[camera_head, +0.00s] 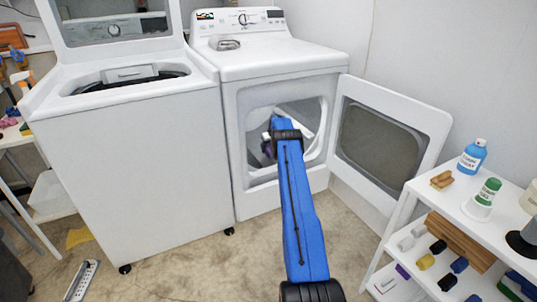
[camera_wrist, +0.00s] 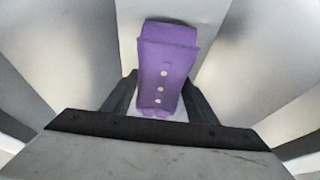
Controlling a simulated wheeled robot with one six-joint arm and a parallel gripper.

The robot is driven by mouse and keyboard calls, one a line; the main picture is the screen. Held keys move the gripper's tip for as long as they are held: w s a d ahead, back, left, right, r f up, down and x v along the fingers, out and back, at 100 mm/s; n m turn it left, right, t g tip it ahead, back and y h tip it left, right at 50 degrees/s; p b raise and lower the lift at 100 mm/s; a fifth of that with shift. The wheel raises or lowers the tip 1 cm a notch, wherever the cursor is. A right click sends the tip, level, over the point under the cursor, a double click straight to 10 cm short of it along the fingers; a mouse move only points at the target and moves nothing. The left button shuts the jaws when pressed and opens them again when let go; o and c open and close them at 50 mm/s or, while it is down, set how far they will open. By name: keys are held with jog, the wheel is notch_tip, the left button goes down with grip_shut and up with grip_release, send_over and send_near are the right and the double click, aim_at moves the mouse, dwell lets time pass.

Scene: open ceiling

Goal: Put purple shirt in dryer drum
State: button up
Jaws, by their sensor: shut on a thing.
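The purple shirt (camera_wrist: 166,65) is folded into a narrow bundle with a row of pale buttons. My gripper (camera_wrist: 158,95) is shut on it in the wrist view, with a dark finger on each side. Bare grey-white metal surfaces of the dryer drum (camera_wrist: 255,50) surround the shirt. In the head view the dryer (camera_head: 280,75) has its door (camera_head: 385,135) swung open to the right. My gripper is mostly hidden behind the arm in that view.
A top-loading washer (camera_head: 140,165) with its lid up stands left of the dryer. A white shelf (camera_head: 450,205) with bottles, brushes and small items is at the right, near the open door. A table (camera_head: 12,135) with items is at the far left. Floor is clear before the dryer.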

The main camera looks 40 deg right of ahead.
jog(key=shift+f, duration=1.9)
jog(key=shift+f, duration=0.2)
jog(key=o, duration=1.3)
jog(key=shift+r, duration=0.1)
